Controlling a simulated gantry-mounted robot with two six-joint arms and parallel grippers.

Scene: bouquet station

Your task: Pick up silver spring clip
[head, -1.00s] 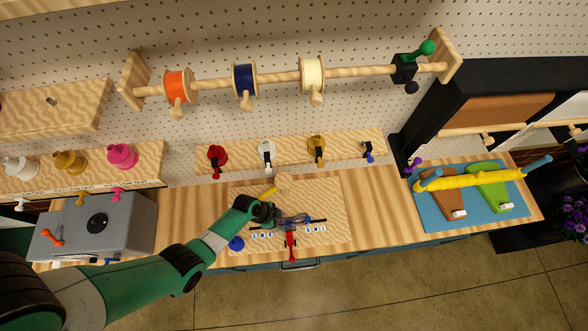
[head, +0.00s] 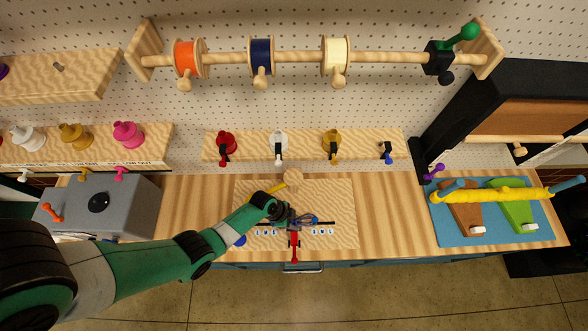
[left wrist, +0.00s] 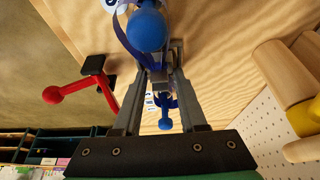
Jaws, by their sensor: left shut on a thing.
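My left gripper (head: 285,215) is low over the wooden board in the middle of the bench. In the left wrist view its fingers (left wrist: 160,62) are shut on a small blue-knobbed piece (left wrist: 149,30). A second blue knob (left wrist: 165,123) shows between the fingers. The fingers hide most of the held piece, and I cannot tell whether it is the silver spring clip. A bluish loop (head: 304,219) lies beside the gripper in the head view. A white or silver piece with a black clip (head: 278,141) sits on the back shelf. My right gripper is not in view.
A red-handled black tool (head: 294,242) lies at the front of the wooden board (head: 340,200); it also shows in the left wrist view (left wrist: 68,91). A blue disc (head: 239,240) is at the front left. Bare bench (head: 390,215) lies right of the board.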

